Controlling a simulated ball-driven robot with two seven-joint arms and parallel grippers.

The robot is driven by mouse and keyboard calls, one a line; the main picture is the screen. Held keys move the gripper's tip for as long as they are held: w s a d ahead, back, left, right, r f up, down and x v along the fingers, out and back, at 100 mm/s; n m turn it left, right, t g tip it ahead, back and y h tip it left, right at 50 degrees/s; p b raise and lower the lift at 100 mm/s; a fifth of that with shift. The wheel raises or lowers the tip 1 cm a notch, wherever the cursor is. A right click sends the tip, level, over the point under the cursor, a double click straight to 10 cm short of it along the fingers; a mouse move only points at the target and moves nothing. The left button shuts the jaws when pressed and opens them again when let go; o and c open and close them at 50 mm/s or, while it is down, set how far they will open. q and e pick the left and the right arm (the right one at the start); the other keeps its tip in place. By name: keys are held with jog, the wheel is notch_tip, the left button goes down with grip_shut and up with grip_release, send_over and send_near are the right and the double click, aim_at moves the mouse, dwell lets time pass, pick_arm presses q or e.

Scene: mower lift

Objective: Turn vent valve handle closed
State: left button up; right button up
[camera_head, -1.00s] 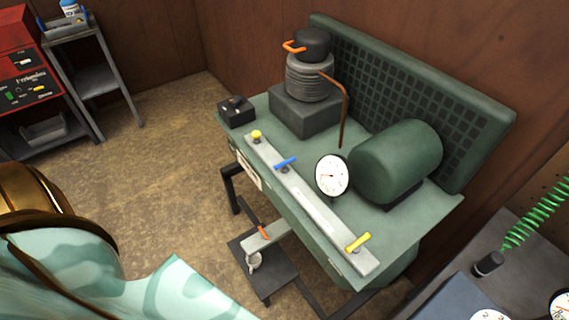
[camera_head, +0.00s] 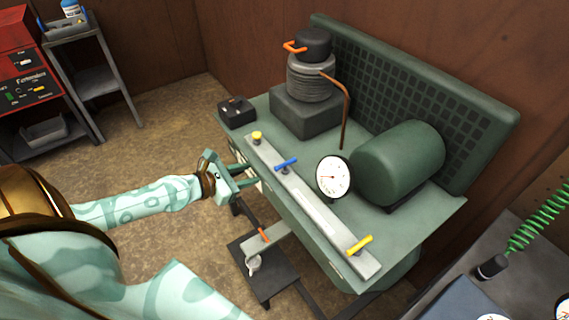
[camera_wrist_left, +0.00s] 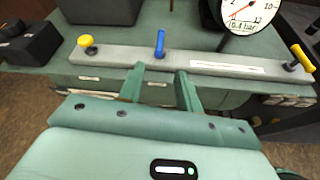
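A grey manifold bar (camera_head: 320,213) runs along the front of a green compressor unit. It carries a yellow knob (camera_head: 257,136), a blue lever handle (camera_head: 286,162) and a yellow lever handle (camera_head: 360,244). I cannot tell from any readable label which one is the vent valve. My left gripper (camera_head: 254,176) is open and empty in front of the bar, apart from the handles. In the left wrist view the blue handle (camera_wrist_left: 160,43) stands upright just beyond and between the open fingers (camera_wrist_left: 160,70). My right gripper is out of view.
A round gauge (camera_head: 333,177) stands behind the bar, beside a green motor housing (camera_head: 400,162). A black box (camera_head: 236,111) sits at the bench's left end.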

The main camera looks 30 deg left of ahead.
aim_at(280, 166)
pick_arm(q)
jog(key=b+x, duration=0.3)
jog(key=x, duration=1)
jog(key=shift+w+f, duration=0.1)
jog(key=shift+f, duration=0.1)
jog(key=shift+w+d+f, duration=0.1)
jog(key=shift+w+d, duration=0.1)
jog(key=shift+w, duration=0.25)
grip_shut()
